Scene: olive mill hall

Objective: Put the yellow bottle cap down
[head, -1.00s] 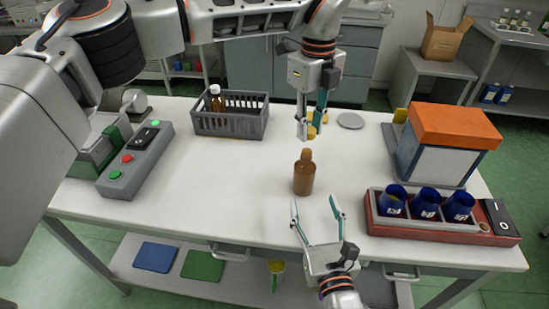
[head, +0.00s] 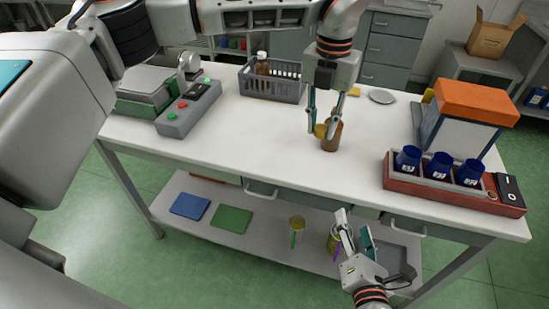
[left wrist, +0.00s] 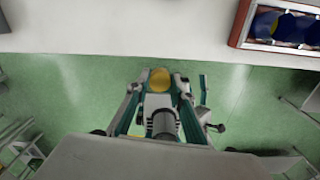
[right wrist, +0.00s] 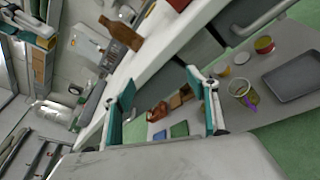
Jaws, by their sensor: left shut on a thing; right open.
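The yellow bottle cap (head: 321,130) is between the fingertips of my left gripper (head: 324,128), which is shut on it. It also shows as a yellow disc in the left wrist view (left wrist: 160,79). The brown bottle (head: 331,142) stands upright on the white table, partly hidden by my left gripper in the head view. The bottle also shows in the right wrist view (right wrist: 121,33). My right gripper (head: 356,226) is open and empty, off the table's front edge and above the lower shelf's level.
A grey crate (head: 272,84) with a bottle stands at the back. A red tray (head: 440,192) with several blue cups and an orange-topped machine (head: 475,105) are at right. A grey button box (head: 188,108) is at left. The table's front middle (head: 270,140) is clear.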

